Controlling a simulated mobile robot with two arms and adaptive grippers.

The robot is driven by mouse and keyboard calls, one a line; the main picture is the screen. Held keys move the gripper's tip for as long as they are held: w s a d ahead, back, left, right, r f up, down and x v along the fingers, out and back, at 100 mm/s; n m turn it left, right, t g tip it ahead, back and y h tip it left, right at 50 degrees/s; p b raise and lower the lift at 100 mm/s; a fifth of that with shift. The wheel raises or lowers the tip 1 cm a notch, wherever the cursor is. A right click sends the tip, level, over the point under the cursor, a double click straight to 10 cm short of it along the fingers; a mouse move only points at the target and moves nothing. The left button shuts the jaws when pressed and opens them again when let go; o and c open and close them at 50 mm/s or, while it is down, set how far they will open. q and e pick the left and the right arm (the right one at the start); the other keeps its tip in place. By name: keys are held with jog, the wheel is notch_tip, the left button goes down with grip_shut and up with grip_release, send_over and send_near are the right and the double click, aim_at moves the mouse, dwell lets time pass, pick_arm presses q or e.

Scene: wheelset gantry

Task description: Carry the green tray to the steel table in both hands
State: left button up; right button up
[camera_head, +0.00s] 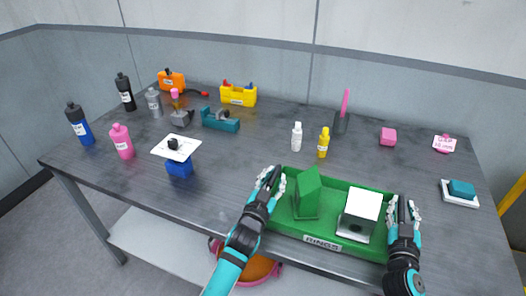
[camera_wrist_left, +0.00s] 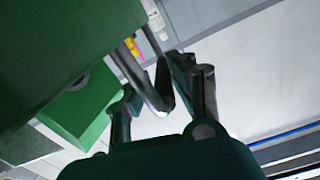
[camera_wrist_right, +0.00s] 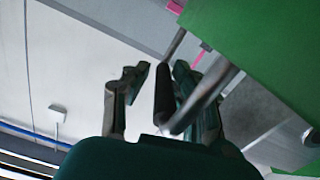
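The green tray (camera_head: 345,184) is at the front edge of the dark grey table (camera_head: 225,180). It holds a green upright block (camera_head: 307,195) and a white-topped metal bracket (camera_head: 361,213); its front carries a label reading RINGS. My left gripper (camera_head: 270,182) is at the tray's left end and my right gripper (camera_head: 404,213) at its right end. In the left wrist view, a metal handle (camera_wrist_left: 140,75) runs between my spread fingers. In the right wrist view, a handle with a dark grip (camera_wrist_right: 164,95) lies between my fingers, which stand apart.
Bottles, including a blue one (camera_head: 79,125) and a pink one (camera_head: 122,142), stand at the left. A white bottle (camera_head: 297,137) and a yellow bottle (camera_head: 323,143) stand behind the tray. A teal block (camera_head: 461,188) lies at the right. A pink-rimmed basket (camera_head: 262,270) is below the table.

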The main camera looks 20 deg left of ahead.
pick_arm(q)
jog(key=shift+o, duration=0.9)
jog(key=shift+r, duration=0.25)
pick_arm(e)
jog(key=shift+o, duration=0.9)
pick_arm(q)
jog(key=o, duration=0.8)
jog(key=shift+a+r, duration=0.1)
jog(key=shift+a, duration=0.05)
pick_arm(e)
jog(key=shift+d, duration=0.1)
pick_arm(q)
jog(key=shift+s, duration=0.15)
jog(key=s, duration=1.1)
jog(key=shift+s+f, duration=0.25)
jog(key=shift+s, duration=0.15)
pick_arm(e)
jog(key=shift+r, duration=0.15)
pick_arm(q)
jog(key=shift+a, duration=0.1)
